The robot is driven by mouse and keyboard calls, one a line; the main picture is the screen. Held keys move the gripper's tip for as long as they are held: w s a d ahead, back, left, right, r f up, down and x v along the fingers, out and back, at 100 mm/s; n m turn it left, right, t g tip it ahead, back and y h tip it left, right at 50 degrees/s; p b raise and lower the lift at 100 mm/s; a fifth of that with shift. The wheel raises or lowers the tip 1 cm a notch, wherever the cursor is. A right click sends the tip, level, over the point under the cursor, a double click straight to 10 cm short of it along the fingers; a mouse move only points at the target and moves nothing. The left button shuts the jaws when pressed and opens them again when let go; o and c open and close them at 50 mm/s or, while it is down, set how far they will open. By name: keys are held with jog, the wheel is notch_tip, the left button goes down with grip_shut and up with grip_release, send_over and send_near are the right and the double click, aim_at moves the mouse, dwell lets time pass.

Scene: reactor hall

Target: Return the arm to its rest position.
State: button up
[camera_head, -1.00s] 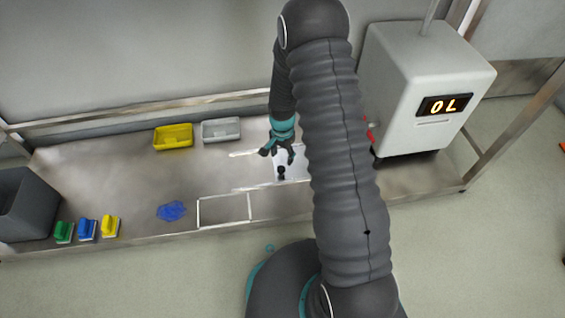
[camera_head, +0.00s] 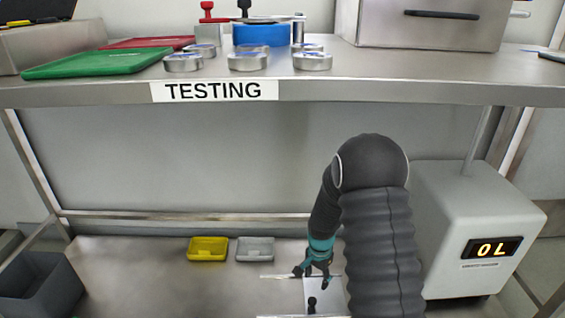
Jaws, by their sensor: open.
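My arm, in a dark ribbed sleeve, rises from the bottom right of the head view and bends down at its elbow. My gripper (camera_head: 314,278) hangs below a teal wrist band, low over the lower bench (camera_head: 150,280). Its fingers are apart and nothing shows between them. A white sheet or plate (camera_head: 325,294) with a small dark object (camera_head: 311,305) lies just below the gripper. I cannot tell whether the fingers touch it.
A grey machine (camera_head: 470,225) reading "OL" stands right of my arm. A yellow tray (camera_head: 208,249) and a grey tray (camera_head: 255,249) sit left of the gripper. A dark bin (camera_head: 40,285) is far left. Above, a shelf labelled "TESTING" (camera_head: 213,91) carries tins and boards.

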jog(key=s+n+g, duration=0.2)
jog(key=s+n, duration=0.1)
jog(key=s, duration=0.2)
jog(key=s+r+n+t+p, duration=0.2)
jog(key=s+r, duration=0.5)
jog(key=r, duration=0.7)
jog(key=s+r+n+t+p, duration=0.2)
jog(key=s+r, duration=0.6)
jog(key=r, duration=0.7)
jog(key=s+r+n+t+p, duration=0.2)
jog(key=s+r+p, duration=0.3)
jog(key=r, duration=1)
jog(key=shift+s+a+r+n+t+p, duration=0.15)
jog(key=shift+s+r+n+t+p, duration=0.2)
jog(key=shift+s+t, duration=0.75)
jog(key=shift+s+f+g, duration=0.1)
jog(key=shift+s+g, duration=0.2)
